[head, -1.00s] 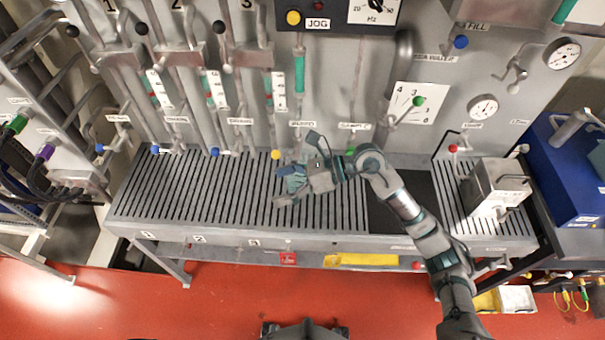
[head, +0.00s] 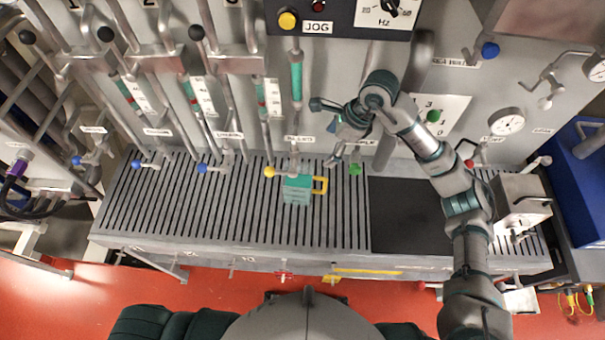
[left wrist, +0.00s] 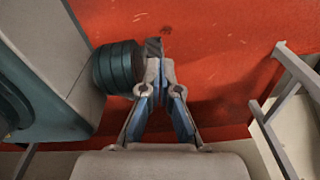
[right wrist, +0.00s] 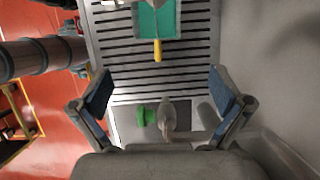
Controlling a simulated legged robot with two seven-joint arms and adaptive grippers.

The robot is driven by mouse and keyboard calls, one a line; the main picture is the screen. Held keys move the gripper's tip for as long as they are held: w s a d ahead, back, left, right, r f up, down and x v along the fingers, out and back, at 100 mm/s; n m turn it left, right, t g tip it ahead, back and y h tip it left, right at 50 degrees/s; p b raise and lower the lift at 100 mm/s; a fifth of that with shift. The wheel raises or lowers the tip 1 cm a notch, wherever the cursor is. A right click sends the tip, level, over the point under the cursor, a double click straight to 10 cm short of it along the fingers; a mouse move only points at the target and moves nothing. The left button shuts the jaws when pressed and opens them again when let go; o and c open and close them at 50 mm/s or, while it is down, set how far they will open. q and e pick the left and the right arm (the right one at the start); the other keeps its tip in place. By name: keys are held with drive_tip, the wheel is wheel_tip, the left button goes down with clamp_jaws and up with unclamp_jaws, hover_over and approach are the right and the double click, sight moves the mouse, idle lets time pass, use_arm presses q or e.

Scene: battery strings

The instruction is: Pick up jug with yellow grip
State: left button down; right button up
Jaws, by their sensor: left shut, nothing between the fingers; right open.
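The jug (head: 297,190) is teal with a yellow grip (head: 321,185) on its right side. It stands upright on the slatted grate, under a tap with a yellow knob. In the right wrist view the jug (right wrist: 156,18) is at the top, its yellow grip (right wrist: 157,50) pointing toward my gripper. My right gripper (head: 325,135) is open and empty, above and to the right of the jug, apart from it. Its two fingers spread wide in the right wrist view (right wrist: 158,90). My left gripper (left wrist: 162,72) is shut and empty over the red floor, seen only in the left wrist view.
A green-knobbed tap (head: 355,169) stands just right of the jug; it also shows between my right fingers (right wrist: 146,117). A dark plate (head: 410,215) and a metal box (head: 522,202) lie further right. Pipes and the panel rise behind. The grate (head: 230,215) left of the jug is clear.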

sight(301, 174)
drive_tip(key=x, duration=0.4)
drive_tip(key=s+x, duration=0.1)
drive_tip(key=x, duration=0.2)
drive_tip(key=shift+a+p, duration=0.35)
drive_tip(key=shift+p, duration=0.05)
use_arm(q)
drive_tip(key=shift+s+a+r+p, duration=0.15)
drive_tip(key=shift+s+r+p, duration=0.2)
drive_tip(key=shift+s, duration=0.15)
drive_tip(key=shift+s+a+r+p, duration=0.1)
drive_tip(key=shift+s+r+p, duration=0.2)
drive_tip(key=shift+s, duration=0.2)
use_arm(e)
drive_tip(key=x, duration=0.9)
drive_tip(key=shift+w+a+f, duration=0.25)
drive_tip(key=shift+a, duration=0.2)
drive_tip(key=shift+a, duration=0.1)
drive_tip(key=c, duration=1.5)
drive_tip(key=shift+o, duration=0.2)
drive_tip(key=shift+r, duration=0.1)
